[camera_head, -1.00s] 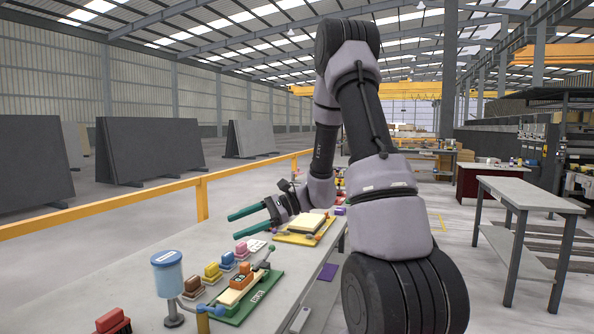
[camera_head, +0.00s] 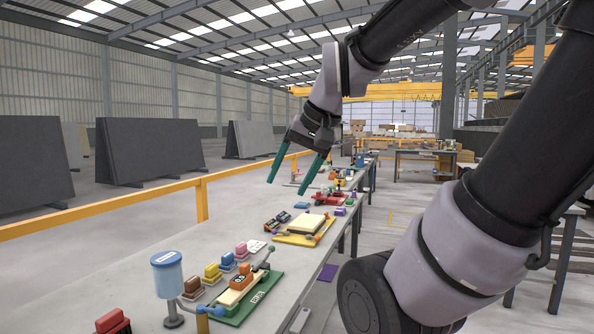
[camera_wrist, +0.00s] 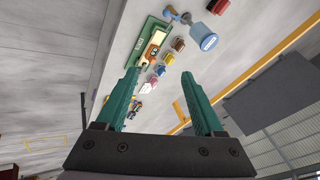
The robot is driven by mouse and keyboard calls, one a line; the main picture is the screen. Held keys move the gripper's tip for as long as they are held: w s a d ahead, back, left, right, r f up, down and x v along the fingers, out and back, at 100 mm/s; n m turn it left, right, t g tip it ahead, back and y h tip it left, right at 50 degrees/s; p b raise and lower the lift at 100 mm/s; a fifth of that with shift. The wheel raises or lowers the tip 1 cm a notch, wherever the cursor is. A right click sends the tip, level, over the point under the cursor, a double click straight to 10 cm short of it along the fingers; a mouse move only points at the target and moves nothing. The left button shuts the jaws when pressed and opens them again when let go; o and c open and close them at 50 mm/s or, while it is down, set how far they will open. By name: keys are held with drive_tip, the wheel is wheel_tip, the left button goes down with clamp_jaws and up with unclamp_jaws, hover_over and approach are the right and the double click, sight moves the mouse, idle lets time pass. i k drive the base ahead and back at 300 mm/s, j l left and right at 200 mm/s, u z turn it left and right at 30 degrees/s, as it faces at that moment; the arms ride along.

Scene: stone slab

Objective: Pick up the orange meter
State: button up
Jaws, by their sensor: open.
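An orange block with a dark label, which looks like the orange meter (camera_head: 238,282), sits on a cream pad on a green board (camera_head: 258,301) at the near part of the long table. The wrist view also shows the orange block (camera_wrist: 150,52), on the green board (camera_wrist: 136,64). My gripper (camera_head: 287,187) is open and empty, its green fingers pointing down and slightly left. It is high above the table, farther along than the orange block and well apart from it. In the wrist view the block lies beyond the left finger's tip.
A blue cylinder on a stand (camera_head: 168,275) and a red block (camera_head: 113,322) stand left of the green board. Brown, yellow, blue and pink blocks line its far side. A yellow board (camera_head: 290,240) lies farther along. An orange railing (camera_head: 110,216) runs behind the table (camera_head: 130,262).

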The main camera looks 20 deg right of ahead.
sight(239, 282)
drive_tip(key=i+l+u, duration=0.25)
drive_tip(key=l+u, duration=0.15)
drive_tip(key=l, duration=0.2)
drive_tip(key=i+l+u, duration=0.15)
drive_tip(key=l+u, duration=0.2)
drive_tip(key=l, duration=0.3)
drive_tip(key=i+l+u, duration=0.1)
drive_tip(key=l+u, duration=0.3)
drive_tip(key=l, duration=0.25)
drive_tip(key=l+u, duration=0.35)
drive_tip(key=l, duration=0.35)
